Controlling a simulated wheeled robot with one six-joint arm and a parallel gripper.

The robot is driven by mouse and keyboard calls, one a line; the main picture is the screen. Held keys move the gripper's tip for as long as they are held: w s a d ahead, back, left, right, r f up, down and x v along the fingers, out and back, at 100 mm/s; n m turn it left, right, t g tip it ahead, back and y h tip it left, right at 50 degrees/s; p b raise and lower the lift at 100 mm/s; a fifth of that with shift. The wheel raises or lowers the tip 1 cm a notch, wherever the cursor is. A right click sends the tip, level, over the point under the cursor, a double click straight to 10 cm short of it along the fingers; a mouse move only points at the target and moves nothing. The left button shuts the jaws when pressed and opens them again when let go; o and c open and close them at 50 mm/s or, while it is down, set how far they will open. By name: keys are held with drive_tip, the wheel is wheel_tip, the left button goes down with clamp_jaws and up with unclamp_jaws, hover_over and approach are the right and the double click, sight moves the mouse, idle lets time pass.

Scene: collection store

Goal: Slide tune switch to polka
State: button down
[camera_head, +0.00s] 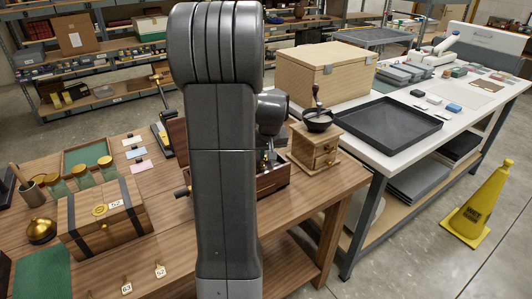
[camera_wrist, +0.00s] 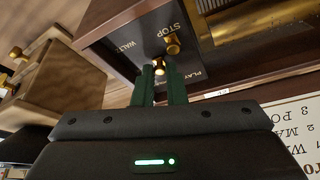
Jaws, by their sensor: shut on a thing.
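The music box (camera_head: 273,181) is a dark wooden box on the wooden table, mostly hidden behind my arm in the head view. In the wrist view its dark control plate (camera_wrist: 206,68) shows the words STOP, PLAY and WALTZ. My gripper (camera_wrist: 160,76) is shut on a small brass tune switch knob (camera_wrist: 160,64) near the plate's edge. A second brass knob (camera_wrist: 173,49) sits just beyond it, by STOP. The fingers hide part of the plate, and no polka mark is readable there.
A printed card (camera_wrist: 296,122) lies beside the box, partly cut off. A wooden coffee grinder (camera_head: 316,150) stands close on the right. A banded chest (camera_head: 104,217) with jars behind it stands left. A black tray (camera_head: 383,125) lies on the white table.

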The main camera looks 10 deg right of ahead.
drive_tip(key=shift+w, duration=0.15)
drive_tip(key=w, duration=0.1)
drive_tip(key=w+a, duration=0.1)
drive_tip(key=w, duration=0.1)
drive_tip(key=shift+w+a, duration=0.25)
drive_tip(key=shift+w, duration=0.1)
drive_tip(key=c, duration=1.5)
unclamp_jaws()
drive_tip(key=shift+r, duration=0.15)
drive_tip(key=v, duration=1.3)
drive_tip(key=shift+s+r, duration=0.1)
drive_tip(key=shift+r, duration=0.2)
drive_tip(key=shift+f, duration=0.1)
